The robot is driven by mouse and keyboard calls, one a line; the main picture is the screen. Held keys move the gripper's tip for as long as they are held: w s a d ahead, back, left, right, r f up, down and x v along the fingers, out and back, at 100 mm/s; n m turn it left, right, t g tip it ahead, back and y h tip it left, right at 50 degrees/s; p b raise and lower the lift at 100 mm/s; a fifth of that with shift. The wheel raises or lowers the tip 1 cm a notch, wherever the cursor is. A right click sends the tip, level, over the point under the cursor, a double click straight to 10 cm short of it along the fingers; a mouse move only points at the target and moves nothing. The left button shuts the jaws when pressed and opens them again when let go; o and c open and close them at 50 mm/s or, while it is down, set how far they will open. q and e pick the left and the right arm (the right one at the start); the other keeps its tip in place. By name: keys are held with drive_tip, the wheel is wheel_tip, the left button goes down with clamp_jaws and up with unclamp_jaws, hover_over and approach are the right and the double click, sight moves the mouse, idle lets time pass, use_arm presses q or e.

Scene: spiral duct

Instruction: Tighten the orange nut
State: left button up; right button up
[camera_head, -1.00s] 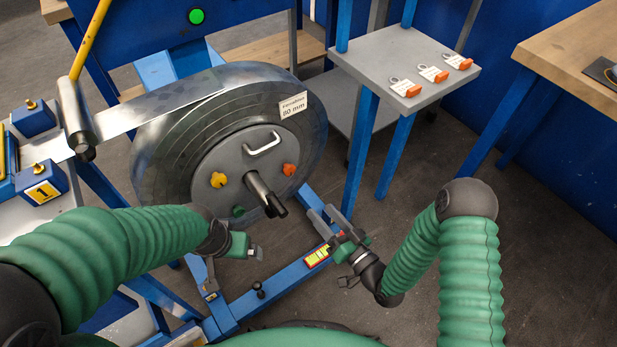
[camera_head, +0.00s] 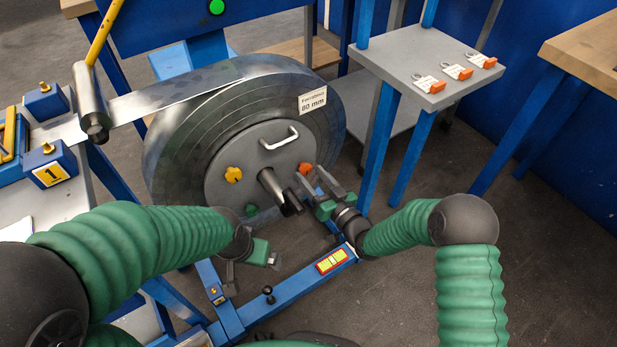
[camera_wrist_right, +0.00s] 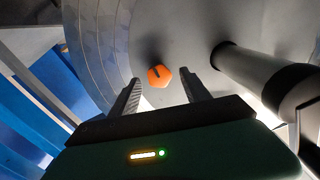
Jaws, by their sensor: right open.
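The orange nut (camera_head: 305,168) is on the right side of the grey disc (camera_head: 226,185) at the front of the metal coil. In the right wrist view the orange nut (camera_wrist_right: 159,76) lies beyond and between my fingertips, with a dark slot on it. My right gripper (camera_head: 318,182) is open and empty, just in front of the nut and apart from it; its fingers also show in the right wrist view (camera_wrist_right: 158,92). My left gripper (camera_head: 272,260) is below the hub shaft, away from the nut; its jaws are too small to judge.
A black-tipped hub shaft (camera_head: 280,190) sticks out left of my right gripper; it also shows in the wrist view (camera_wrist_right: 265,75). A yellow nut (camera_head: 233,174) and a handle (camera_head: 280,138) are on the disc. A grey shelf (camera_head: 400,62) with tagged padlocks stands right.

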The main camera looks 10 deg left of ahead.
drive_tip(key=shift+x, duration=1.05)
drive_tip(key=shift+d, duration=0.1)
clamp_jaws()
